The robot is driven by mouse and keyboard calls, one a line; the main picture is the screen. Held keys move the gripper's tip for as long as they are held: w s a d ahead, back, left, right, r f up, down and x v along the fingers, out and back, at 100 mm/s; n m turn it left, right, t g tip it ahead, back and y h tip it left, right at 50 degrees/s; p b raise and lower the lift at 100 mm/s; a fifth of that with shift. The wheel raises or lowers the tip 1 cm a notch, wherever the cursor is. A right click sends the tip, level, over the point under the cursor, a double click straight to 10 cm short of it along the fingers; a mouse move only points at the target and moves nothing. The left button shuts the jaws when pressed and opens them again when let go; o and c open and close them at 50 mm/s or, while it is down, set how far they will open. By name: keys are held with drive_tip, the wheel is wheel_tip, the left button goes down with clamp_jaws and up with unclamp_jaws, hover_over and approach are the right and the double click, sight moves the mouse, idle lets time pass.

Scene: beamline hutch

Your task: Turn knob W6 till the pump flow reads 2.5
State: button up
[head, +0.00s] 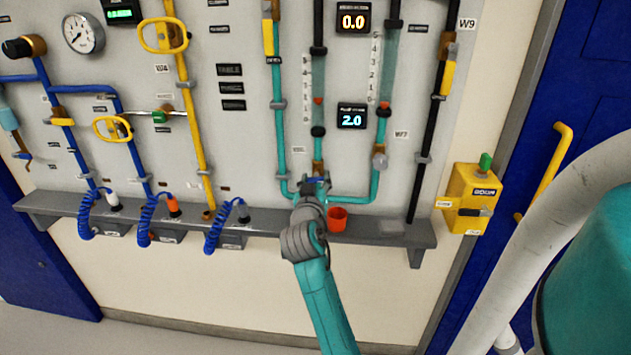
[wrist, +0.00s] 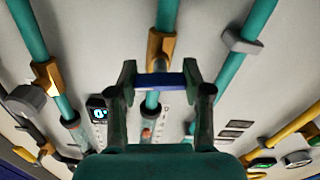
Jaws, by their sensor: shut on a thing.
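My gripper (head: 314,186) is at the foot of the left teal flow tube on the wall panel. In the wrist view my gripper (wrist: 165,85) has its two fingers on either side of a blue knob bar (wrist: 160,80), in front of a brass valve body (wrist: 160,46). I take this bar to be knob W6; its label is not readable. In the head view my gripper mostly hides the knob. The blue-digit display (head: 352,117) reads 2.0; it also shows small in the wrist view (wrist: 98,114). The orange-digit display (head: 353,19) above reads 0.0.
A grey ledge (head: 270,222) runs below the panel, with a red cup (head: 338,218) just right of my gripper. The W7 knob (head: 380,158) is on the right teal tube. A yellow box (head: 468,200) and blue door (head: 590,90) stand at right.

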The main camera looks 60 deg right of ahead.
drive_tip(key=shift+m, duration=1.5)
drive_tip(key=o, duration=1.2)
drive_tip(key=v, duration=1.2)
drive_tip(key=shift+f, duration=0.1)
